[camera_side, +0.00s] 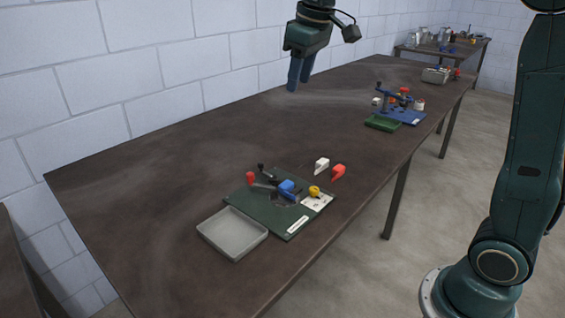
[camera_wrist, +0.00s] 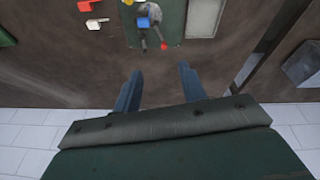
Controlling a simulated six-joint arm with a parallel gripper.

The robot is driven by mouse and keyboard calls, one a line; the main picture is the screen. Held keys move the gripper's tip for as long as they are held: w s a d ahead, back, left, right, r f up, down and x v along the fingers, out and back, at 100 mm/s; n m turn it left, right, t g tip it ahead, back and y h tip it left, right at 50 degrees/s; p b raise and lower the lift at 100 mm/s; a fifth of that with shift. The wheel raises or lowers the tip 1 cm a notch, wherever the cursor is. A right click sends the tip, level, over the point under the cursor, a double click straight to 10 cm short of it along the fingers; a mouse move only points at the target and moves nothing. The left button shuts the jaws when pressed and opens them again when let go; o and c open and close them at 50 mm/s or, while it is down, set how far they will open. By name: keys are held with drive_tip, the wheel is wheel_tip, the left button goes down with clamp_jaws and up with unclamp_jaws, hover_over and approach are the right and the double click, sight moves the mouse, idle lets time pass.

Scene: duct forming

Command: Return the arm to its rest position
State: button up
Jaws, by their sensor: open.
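My gripper (camera_side: 299,72) is raised high above the long brown table (camera_side: 140,180), near its wall side. Its blue fingers are apart and empty, and they also show in the wrist view (camera_wrist: 160,85). It touches nothing. A green fixture board (camera_side: 262,217) lies on the near part of the table, well below and in front of the gripper. It carries a blue block (camera_side: 287,187), a red knob (camera_side: 250,178) and a yellow part (camera_side: 314,191). In the wrist view the board (camera_wrist: 172,35) is at the top, partly cut off.
A grey tray (camera_side: 233,234) sits beside the board. A white part (camera_side: 321,166) and a red part (camera_side: 339,171) lie loose behind it. A blue fixture (camera_side: 405,115) with a green tray (camera_side: 383,124) stands farther along. A block wall (camera_side: 160,70) runs behind the table. Air around the gripper is clear.

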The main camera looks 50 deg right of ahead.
drive_tip(key=s+a+f+m+t, duration=0.1)
drive_tip(key=s+f, duration=0.3)
drive_tip(key=s, duration=0.8)
drive_tip(key=s+a+f+m+t, duration=0.1)
drive_tip(key=s+f, duration=0.4)
drive_tip(key=s, duration=0.8)
drive_tip(key=shift+s+a+f+t, duration=0.15)
drive_tip(key=shift+a+t, duration=0.15)
drive_tip(key=shift+a, duration=0.5)
